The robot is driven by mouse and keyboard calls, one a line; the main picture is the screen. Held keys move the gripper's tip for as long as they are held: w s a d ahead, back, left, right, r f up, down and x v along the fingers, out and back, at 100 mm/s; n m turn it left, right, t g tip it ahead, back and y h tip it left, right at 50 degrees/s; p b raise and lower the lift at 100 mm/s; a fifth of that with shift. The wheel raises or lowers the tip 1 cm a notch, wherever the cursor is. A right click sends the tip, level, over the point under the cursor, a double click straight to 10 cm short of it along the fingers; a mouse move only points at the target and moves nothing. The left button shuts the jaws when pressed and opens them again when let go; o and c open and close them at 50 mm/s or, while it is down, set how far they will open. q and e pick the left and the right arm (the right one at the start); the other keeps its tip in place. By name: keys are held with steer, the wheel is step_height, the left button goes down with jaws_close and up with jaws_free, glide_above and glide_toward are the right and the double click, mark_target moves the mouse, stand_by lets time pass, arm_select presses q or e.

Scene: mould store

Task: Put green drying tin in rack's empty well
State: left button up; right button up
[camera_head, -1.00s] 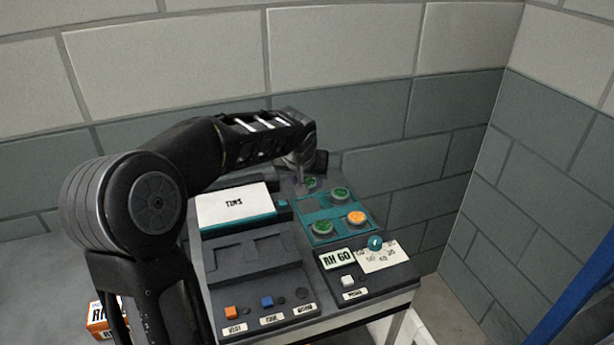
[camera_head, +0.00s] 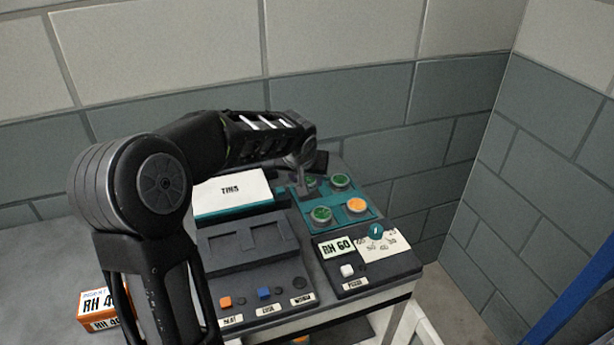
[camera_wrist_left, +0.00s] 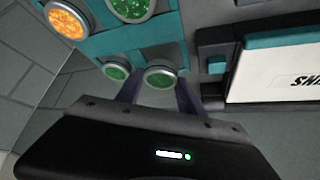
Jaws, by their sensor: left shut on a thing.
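My left gripper (camera_head: 303,193) is shut on a green tin (camera_head: 311,181) at the back left of the teal rack (camera_head: 338,212). In the left wrist view the held tin (camera_wrist_left: 160,77) shows between the two fingers, above or at the back-left well. The gripper hides that well, and I cannot tell if the tin touches its bottom. Two other green tins sit in the rack, at the back right (camera_head: 341,180) and front left (camera_head: 321,215). An orange tin (camera_head: 356,205) sits at the front right. My right gripper is not in view.
A white TINS board (camera_head: 233,190) lies left of the rack. A block wall (camera_head: 380,110) stands close behind.

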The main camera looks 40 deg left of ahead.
arm_select(q)
steer(key=shift+r, duration=0.1)
steer(key=shift+f+b, duration=1.1)
steer(key=shift+f, duration=0.05)
steer(key=o, duration=1.4)
steer(key=shift+o, duration=0.2)
steer(key=shift+v, duration=3.9)
